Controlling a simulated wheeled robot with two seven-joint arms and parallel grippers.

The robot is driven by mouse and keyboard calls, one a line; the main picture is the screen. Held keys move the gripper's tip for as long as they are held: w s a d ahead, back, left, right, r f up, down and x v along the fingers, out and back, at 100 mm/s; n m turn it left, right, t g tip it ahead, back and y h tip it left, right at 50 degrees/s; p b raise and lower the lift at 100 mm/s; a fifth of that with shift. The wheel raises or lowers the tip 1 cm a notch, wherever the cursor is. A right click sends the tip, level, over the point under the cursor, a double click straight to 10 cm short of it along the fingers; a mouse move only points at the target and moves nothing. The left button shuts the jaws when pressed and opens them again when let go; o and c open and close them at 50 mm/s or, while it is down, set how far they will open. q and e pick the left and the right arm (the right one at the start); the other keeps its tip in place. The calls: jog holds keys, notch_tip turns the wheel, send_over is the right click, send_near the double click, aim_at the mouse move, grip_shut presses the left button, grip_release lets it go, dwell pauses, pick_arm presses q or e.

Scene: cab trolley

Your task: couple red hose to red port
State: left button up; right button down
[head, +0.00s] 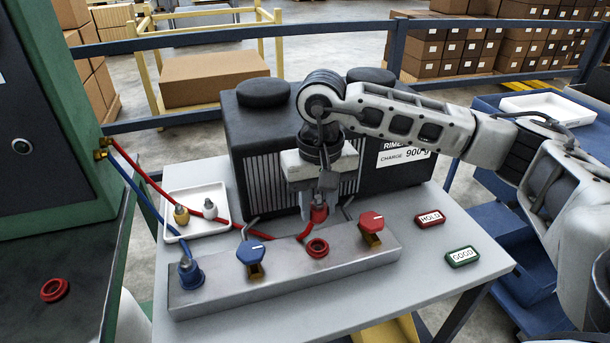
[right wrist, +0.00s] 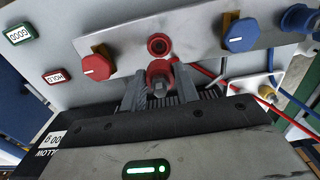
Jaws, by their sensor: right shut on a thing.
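My right gripper (head: 320,198) is shut on the red hose coupling (head: 319,214) and holds it just behind and above the manifold. The coupling also shows between the fingers in the right wrist view (right wrist: 158,71). The red hose (head: 264,237) runs from the coupling to a brass fitting on the green cabinet. The red port (head: 317,248), an open red ring, is on top of the manifold (head: 220,287), in front of the coupling. In the right wrist view the port (right wrist: 158,45) is empty, close to the coupling but apart. My left gripper is not in view.
A red knob (head: 371,222) and a blue knob (head: 250,252) flank the port. The blue hose sits in the blue port (head: 190,273). A white tray (head: 173,200) holds two fittings. A dark unit (head: 243,125) stands behind. HOLD (head: 431,218) and GOOD (head: 463,256) tags lie right.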

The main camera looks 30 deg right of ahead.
aim_at(319, 224)
jog(key=shift+s, duration=0.3)
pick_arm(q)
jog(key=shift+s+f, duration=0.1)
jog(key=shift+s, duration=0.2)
pick_arm(e)
jog(key=shift+f, duration=0.1)
jog(key=shift+f+b, duration=1.1)
jog(key=shift+f, duration=0.45)
jog(key=shift+f+b, duration=0.7)
jog(key=shift+f, duration=0.5)
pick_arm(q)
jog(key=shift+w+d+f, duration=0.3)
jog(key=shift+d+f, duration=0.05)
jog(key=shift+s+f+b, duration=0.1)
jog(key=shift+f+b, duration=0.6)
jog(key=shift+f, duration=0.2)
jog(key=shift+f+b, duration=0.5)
pick_arm(e)
jog(key=shift+f, duration=0.55)
